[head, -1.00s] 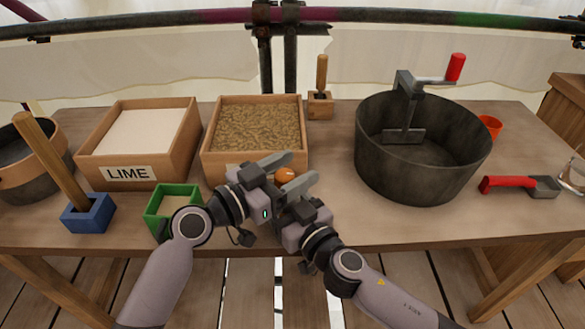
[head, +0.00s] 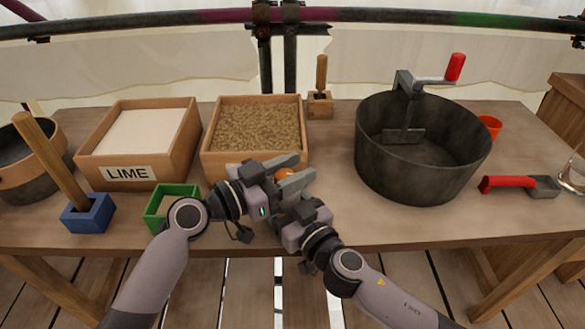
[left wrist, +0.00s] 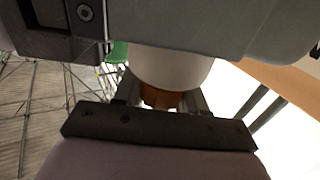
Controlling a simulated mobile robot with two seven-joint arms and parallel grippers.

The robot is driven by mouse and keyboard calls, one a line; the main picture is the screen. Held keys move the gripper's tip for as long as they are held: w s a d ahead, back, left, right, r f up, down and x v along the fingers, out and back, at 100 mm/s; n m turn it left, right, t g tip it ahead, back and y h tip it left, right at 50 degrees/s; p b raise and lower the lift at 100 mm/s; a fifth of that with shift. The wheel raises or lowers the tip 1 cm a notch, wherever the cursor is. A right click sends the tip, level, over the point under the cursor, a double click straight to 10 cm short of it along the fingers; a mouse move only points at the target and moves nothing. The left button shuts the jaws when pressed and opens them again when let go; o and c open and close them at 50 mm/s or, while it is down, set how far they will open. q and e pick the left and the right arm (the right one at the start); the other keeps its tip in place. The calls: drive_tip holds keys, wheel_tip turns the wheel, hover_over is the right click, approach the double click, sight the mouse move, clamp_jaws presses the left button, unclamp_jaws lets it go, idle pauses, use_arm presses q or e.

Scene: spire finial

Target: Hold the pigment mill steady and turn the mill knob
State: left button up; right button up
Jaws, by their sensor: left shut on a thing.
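The pigment mill shows in the head view only as a small orange part (head: 285,172) between my two grippers, in front of the box of brown grain. In the left wrist view a pale cylinder (left wrist: 172,68) sits over an orange-brown part (left wrist: 160,98), with dark finger parts on both sides. My left gripper (head: 282,161) is shut on the pigment mill. My right gripper (head: 297,184) is close against it from the lower right. Its jaws are hard to make out. Most of the mill, and where the knob meets the body, is hidden by the grippers.
Behind the grippers stand the grain box (head: 209,160) and the lime box (head: 185,150). A green box (head: 190,191) and a blue holder (head: 88,218) are at left. A large grey tub (head: 420,180) and a red-handled scoop (head: 508,184) are at right. The table's front edge is just below.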

use_arm(q)
drive_tip(key=m+g+h, duration=0.1)
drive_tip(key=g, duration=0.1)
drive_tip(key=m+g+h, duration=0.1)
drive_tip(key=m+g, duration=0.1)
drive_tip(key=g, duration=0.1)
drive_tip(key=m+g, duration=0.2)
drive_tip(key=g, duration=0.1)
drive_tip(key=shift+s+d+h, duration=0.15)
drive_tip(key=shift+s+h, duration=0.2)
drive_tip(key=shift+h, duration=0.05)
drive_tip(key=shift+s+f+m+g+y, duration=0.1)
drive_tip(key=shift+s+m+g+y, duration=0.1)
drive_tip(key=shift+m+g, duration=1.25)
drive_tip(key=shift+s+m+g+y, duration=0.2)
drive_tip(key=shift+m+g, duration=0.65)
drive_tip(key=shift+g, duration=1.1)
drive_tip(key=shift+s, duration=0.1)
drive_tip(key=o, duration=0.9)
drive_tip(key=shift+o, duration=0.5)
wheel_tip(320, 180, up, 10)
